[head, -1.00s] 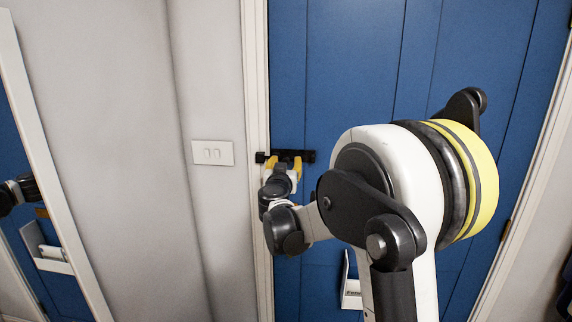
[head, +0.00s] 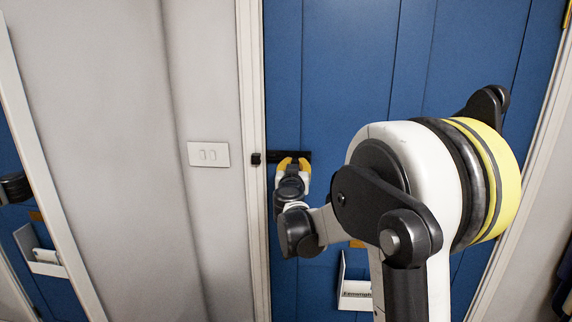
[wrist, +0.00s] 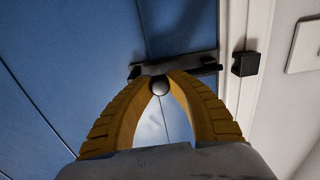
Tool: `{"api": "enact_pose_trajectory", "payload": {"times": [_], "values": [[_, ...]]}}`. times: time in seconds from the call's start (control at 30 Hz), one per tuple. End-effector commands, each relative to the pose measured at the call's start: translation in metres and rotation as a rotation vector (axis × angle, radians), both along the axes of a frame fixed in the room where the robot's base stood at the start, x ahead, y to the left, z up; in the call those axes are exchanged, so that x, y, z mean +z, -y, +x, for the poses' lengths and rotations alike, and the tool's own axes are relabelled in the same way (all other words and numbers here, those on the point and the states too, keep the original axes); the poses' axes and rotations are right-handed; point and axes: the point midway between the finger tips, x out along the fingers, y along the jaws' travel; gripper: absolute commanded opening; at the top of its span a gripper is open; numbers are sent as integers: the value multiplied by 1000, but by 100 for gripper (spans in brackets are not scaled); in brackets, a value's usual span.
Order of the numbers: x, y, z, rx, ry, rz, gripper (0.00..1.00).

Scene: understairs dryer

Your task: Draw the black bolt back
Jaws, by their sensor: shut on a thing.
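The black bolt (head: 272,157) is mounted on the blue door (head: 345,60) near its left edge. In the wrist view the bolt's bar (wrist: 195,66) runs across above my fingertips, and its round knob (wrist: 160,87) sits between them. My gripper (head: 293,160), with yellow fingers, is shut on the knob, and it also shows in the wrist view (wrist: 160,80). The black keeper (head: 256,158) is on the white door frame, and it also shows in the wrist view (wrist: 245,64). A small gap shows between the bolt's end and the keeper. My fingers hide part of the bolt.
A white light switch (head: 208,154) is on the grey wall left of the frame. A white holder (head: 354,290) hangs lower on the door, partly behind my arm. A mirror (head: 25,200) stands at the far left.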

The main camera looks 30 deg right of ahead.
Motion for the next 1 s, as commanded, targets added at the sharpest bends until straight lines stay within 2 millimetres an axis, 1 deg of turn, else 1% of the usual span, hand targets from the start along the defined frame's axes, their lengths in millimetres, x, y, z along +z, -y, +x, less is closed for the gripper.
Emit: {"api": "enact_pose_trajectory", "payload": {"times": [0.03, 0.2, 0.23, 0.27, 0.3, 0.67, 0.77, 0.87, 1.0], "values": [[0, 3, -2, -8, 0, 0, 0], [0, 3, -2, -9, 0, 0, 0], [0, 4, -2, -9, 0, 0, 24], [0, 3, -2, -9, 0, 0, 33], [0, 3, -2, -8, 0, 0, 45], [0, 0, -4, -6, 0, 0, 45], [0, -7, -13, -5, 0, 0, 45], [0, -18, -30, -5, 0, 0, 45], [0, -36, -57, -5, 0, 0, 45]]}}
